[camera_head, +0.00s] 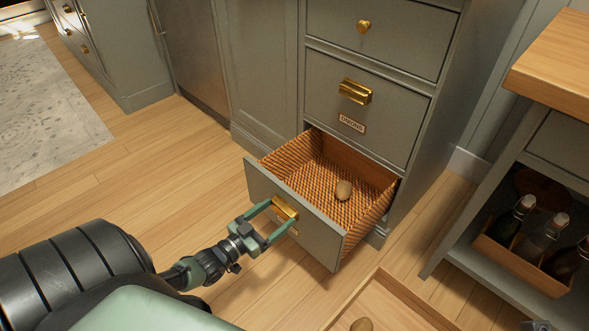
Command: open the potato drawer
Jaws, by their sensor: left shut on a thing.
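The lowest cabinet drawer (295,222) stands pulled well out, with a grey-green front and a woven rattan inside. One potato (343,190) lies in it. A gold cup handle (285,208) sits on its front. My left gripper (279,217) is shut on this handle, its two green fingers at either side of it. A label below the handle is partly hidden by the gripper and cannot be read.
A closed drawer labelled ONIONS (365,92) is above. A shelf unit with a bottle crate (520,264) stands right. Floor at left is clear.

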